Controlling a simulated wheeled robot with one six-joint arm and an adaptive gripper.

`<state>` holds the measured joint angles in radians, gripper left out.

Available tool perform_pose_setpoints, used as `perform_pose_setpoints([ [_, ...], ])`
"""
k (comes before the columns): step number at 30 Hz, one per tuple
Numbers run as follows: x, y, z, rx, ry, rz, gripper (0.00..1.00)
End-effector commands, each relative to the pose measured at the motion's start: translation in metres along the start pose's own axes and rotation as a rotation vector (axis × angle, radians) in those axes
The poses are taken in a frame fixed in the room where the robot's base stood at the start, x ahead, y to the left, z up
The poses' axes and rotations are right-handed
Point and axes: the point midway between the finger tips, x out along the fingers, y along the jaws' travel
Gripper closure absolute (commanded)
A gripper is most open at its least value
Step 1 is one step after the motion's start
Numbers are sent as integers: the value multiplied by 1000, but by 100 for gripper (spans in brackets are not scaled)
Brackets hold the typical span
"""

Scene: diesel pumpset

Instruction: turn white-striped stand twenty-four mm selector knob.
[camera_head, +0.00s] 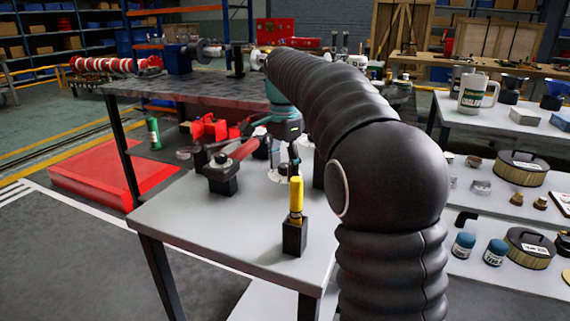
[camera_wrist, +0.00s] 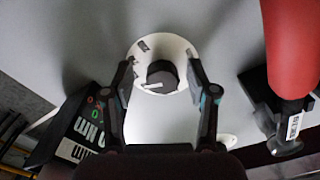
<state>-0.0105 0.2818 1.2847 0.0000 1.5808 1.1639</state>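The selector knob (camera_wrist: 162,74) is dark and round, with a white stripe on its lower left part pointing left in the wrist view. It sits in the middle of a round white dial face (camera_wrist: 175,48) with small dark marks on its upper left. My gripper (camera_wrist: 161,68) is open, with one finger on each side of the knob and a gap visible on both sides. In the head view my gripper (camera_head: 291,150) is over the light table, beyond the yellow-handled tool. The knob is hidden there; a white round base (camera_head: 278,174) shows just below.
A red-handled item in a black holder (camera_head: 222,180) stands left of my gripper; its red part (camera_wrist: 290,45) is at the right of the wrist view. A yellow-handled tool (camera_head: 296,198) stands in a black block in front. A dark panel (camera_wrist: 85,125) with white labels is lower left.

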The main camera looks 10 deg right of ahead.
Motion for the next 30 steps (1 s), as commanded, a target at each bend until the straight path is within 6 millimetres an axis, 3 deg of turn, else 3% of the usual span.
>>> perform_pose_setpoints([
  [11, -8, -1, 0, -1, 3, -6, 41],
  [24, -81, -1, 0, -1, 3, -6, 41],
  [30, -105, 0, 0, -1, 2, -4, 41],
])
